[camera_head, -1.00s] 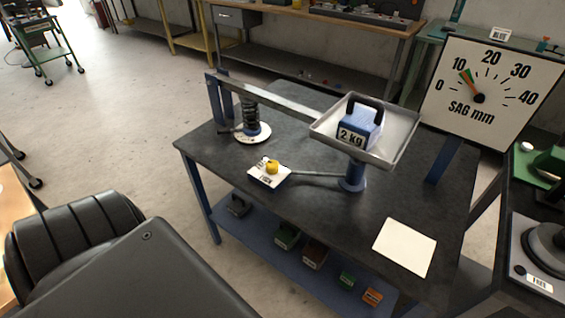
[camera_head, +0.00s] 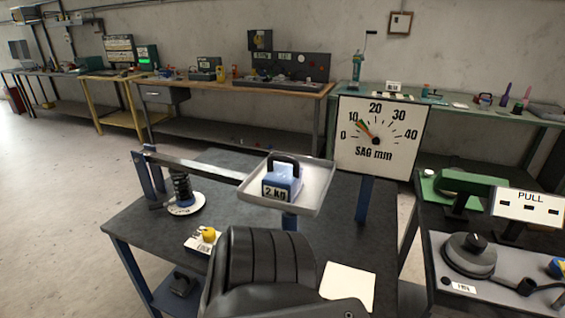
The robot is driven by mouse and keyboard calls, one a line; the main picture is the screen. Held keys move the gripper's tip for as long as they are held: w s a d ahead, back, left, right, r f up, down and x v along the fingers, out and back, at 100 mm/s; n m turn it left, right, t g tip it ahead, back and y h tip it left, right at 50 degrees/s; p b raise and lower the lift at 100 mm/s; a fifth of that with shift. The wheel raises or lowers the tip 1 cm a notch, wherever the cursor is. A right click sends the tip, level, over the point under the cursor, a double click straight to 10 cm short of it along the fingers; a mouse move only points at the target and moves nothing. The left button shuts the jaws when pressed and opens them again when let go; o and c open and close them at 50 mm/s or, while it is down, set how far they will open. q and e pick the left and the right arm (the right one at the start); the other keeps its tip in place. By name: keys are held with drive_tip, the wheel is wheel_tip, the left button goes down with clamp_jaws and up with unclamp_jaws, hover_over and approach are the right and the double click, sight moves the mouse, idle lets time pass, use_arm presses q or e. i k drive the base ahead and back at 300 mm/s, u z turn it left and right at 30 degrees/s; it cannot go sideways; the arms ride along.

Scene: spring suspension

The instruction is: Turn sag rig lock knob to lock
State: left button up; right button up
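The yellow lock knob (camera_head: 209,234) sits on a small white label plate (camera_head: 193,243) on the dark rig table (camera_head: 140,225), left of my dark arm link. The rig has a lever beam (camera_head: 195,166), a coil spring (camera_head: 181,186) standing on a white disc, and a tray (camera_head: 318,188) holding a blue 2 kg weight (camera_head: 283,181). The sag dial (camera_head: 378,138) stands behind; its needle points near 10. A dark part of my arm covers the table's front middle. Neither gripper's fingers show.
A white sheet (camera_head: 347,286) lies on the table's front right. A second bench at right holds a round grey device (camera_head: 468,254) and a PULL display (camera_head: 528,206). Long workbenches line the back wall. Open floor lies to the left.

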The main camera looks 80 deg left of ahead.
sight(208, 234)
drive_tip(key=z, duration=0.25)
drive_tip(key=k, duration=1.05)
drive_tip(key=u, duration=1.55)
